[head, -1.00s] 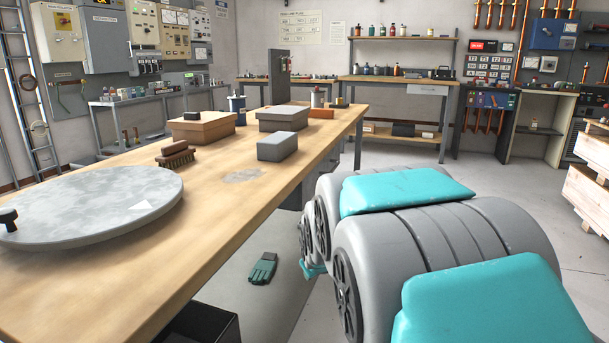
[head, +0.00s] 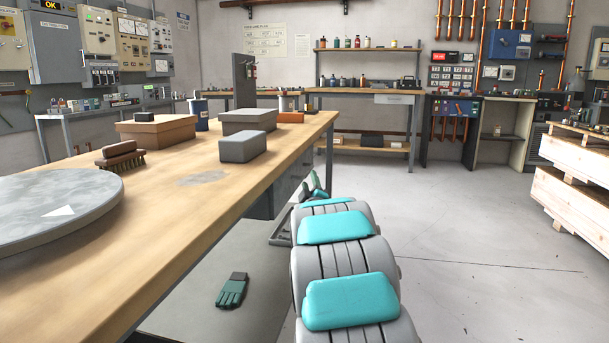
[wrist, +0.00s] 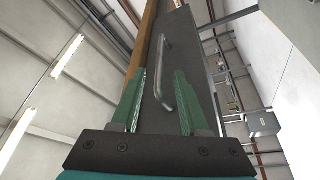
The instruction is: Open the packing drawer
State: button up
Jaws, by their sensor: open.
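The packing drawer is most likely the dark grey front (wrist: 198,75) in the wrist view, under the wooden bench edge. Its metal bar handle (wrist: 166,72) runs up the picture between the fingers of my gripper (wrist: 158,95). The green fingers are apart with nothing clamped between them. I cannot tell how far the fingertips are from the handle. In the head view my gripper (head: 314,184) is small, beyond my arm, beside the bench's right side. The dark drawer unit (head: 262,206) shows partly under the benchtop; its front is not clearly visible there.
The long wooden workbench (head: 200,200) carries a round grey plate (head: 60,205), a brush (head: 121,156) and several boxes. A green glove (head: 232,290) lies below the bench. Wooden crates (head: 575,195) stand at the right. The floor between is clear.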

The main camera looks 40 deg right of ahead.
aim_at(308, 170)
jog(key=shift+x, duration=3.3)
jog(key=shift+c, duration=0.3)
grip_shut()
